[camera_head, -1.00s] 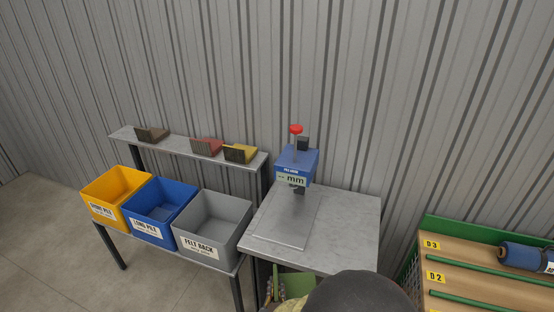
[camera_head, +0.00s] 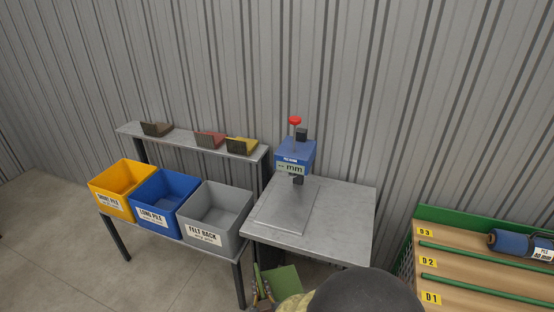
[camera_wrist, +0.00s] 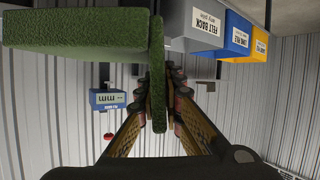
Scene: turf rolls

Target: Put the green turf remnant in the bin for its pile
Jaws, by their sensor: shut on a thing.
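The green turf remnant (camera_wrist: 157,85) is between the fingers of my gripper (camera_wrist: 158,110) in the wrist view. Its broad grassy part (camera_wrist: 75,28) reaches to the upper left. In the head view the remnant (camera_head: 284,281) shows low, below the front of the metal table, with my gripper (camera_head: 263,287) at its left edge, partly hidden by my arm. Three bins stand at the left: yellow short pile (camera_head: 97,190), blue long pile (camera_head: 139,205) and grey felt back (camera_head: 190,226). I see nothing in them. The remnant is apart from them, right of the grey bin.
A gauge (camera_head: 293,157) with a red knob stands on the metal table (camera_head: 345,225); its display shows dashes and mm. A shelf (camera_head: 180,139) behind the bins holds three small samples. A rack (camera_head: 470,270) with a blue roll (camera_head: 510,243) is at right. Floor is clear at left.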

